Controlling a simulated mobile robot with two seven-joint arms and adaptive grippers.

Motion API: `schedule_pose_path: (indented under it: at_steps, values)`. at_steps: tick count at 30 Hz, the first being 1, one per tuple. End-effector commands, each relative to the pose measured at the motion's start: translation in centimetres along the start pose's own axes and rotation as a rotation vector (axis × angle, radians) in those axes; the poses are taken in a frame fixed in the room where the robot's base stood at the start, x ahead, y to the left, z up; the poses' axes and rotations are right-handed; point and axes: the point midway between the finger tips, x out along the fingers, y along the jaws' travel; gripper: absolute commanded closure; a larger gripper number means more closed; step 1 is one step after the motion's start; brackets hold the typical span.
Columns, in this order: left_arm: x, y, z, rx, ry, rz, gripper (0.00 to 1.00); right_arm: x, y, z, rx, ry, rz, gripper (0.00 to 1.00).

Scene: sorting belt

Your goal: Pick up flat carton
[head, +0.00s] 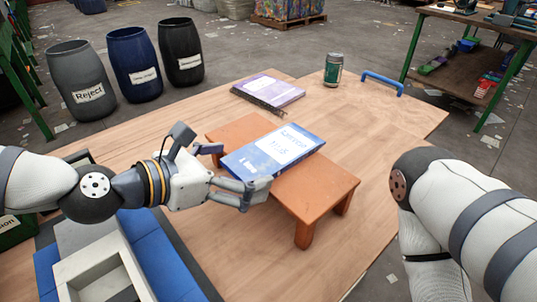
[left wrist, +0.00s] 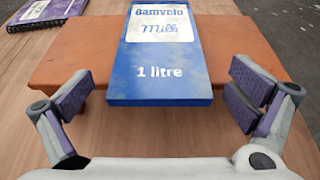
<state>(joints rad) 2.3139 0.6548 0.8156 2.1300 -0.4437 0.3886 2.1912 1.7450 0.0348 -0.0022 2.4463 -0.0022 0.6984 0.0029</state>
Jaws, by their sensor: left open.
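The flat carton (head: 274,150) is blue with a white label and lies flat on a small orange-brown stand (head: 318,185) on the table. In the left wrist view the carton (left wrist: 160,62) reads "Milk" and "1 litre", with its near end facing me. My left gripper (head: 232,168) is open at the carton's near left end. In the left wrist view its two padded fingers (left wrist: 158,100) are spread wide, one on each side of the carton's near end, with gaps on both sides. My right arm shows at the right, but its gripper is out of view.
A blue handle (head: 382,82) is at the back right. Grey, blue and black barrels (head: 137,65) are at the back left. A blue-and-grey box (head: 100,262) is at the front left.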

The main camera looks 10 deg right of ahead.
Motion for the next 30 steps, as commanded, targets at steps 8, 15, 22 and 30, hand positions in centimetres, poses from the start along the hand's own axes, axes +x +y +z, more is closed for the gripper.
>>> schedule_pose_path:
  at_steps: [8,15,22,30]
  values:
    - [-0.1,0.0,0.0,0.001,0.0,0.0,0.43,0.0,0.0,0.0,0.0,0.0,0.0,1.0]
    - [-0.1,0.0,0.0,0.001,0.001,0.0,0.43,0.0,0.0,0.0,0.0,0.0,0.0,1.0]
    - [-1.4,0.1,3.1,0.008,-0.006,0.004,0.43,-0.9,0.0,-0.3,0.0,0.022,-0.001,1.0]
    - [-3.7,0.0,8.8,0.008,-0.005,0.004,0.43,-2.7,-0.1,-1.1,0.001,0.065,-0.003,1.0]
